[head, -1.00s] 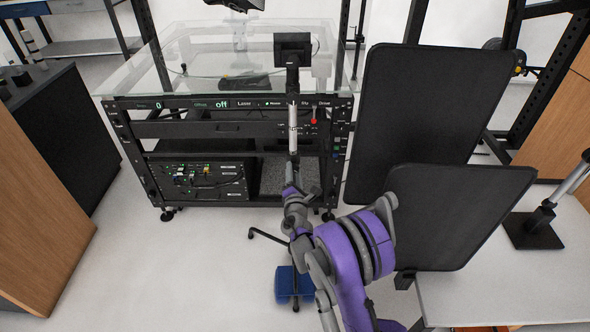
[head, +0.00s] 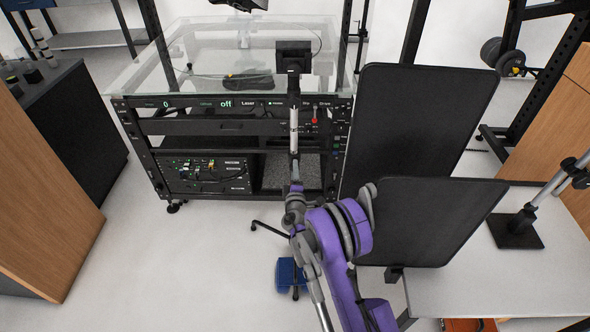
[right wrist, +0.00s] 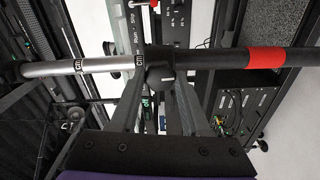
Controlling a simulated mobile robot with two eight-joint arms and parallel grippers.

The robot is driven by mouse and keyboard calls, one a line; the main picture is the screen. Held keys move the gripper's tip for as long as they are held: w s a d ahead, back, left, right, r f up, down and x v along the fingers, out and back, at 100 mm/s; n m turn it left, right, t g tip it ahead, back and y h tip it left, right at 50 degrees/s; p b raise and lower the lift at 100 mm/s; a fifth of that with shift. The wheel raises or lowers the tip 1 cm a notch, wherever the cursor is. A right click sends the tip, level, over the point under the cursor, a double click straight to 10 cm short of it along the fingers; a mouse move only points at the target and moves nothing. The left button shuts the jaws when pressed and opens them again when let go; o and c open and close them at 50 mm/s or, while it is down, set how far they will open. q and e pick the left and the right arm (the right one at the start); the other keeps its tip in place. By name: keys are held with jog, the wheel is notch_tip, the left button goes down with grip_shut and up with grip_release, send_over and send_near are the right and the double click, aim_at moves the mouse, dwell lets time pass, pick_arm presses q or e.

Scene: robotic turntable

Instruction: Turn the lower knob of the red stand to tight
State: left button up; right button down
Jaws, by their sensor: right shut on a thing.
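The stand (head: 294,120) is upright in front of the rack, with a silver upper pole and a small black screen (head: 293,56) on top. In the right wrist view its pole runs across the picture, and a red band (right wrist: 266,58) marks the black lower part. My right gripper (head: 296,188) is at the pole; the right wrist view shows its fingers (right wrist: 157,82) shut on the black knob (right wrist: 158,74) at the collar where silver meets black. The fingers partly hide the knob, and its tightness cannot be told. My left gripper is not in view.
A rack with a glass top (head: 235,101) stands behind the stand. Two dark panels (head: 410,115) are close on the right, beside a white table (head: 450,290) with another stand (head: 515,230). A blue weight (head: 287,273) lies at the stand's foot. Floor at left is clear.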

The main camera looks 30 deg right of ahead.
jog(key=shift+m, duration=0.4)
jog(key=shift+c, duration=1.9)
grip_release()
jog(key=v, duration=1.1)
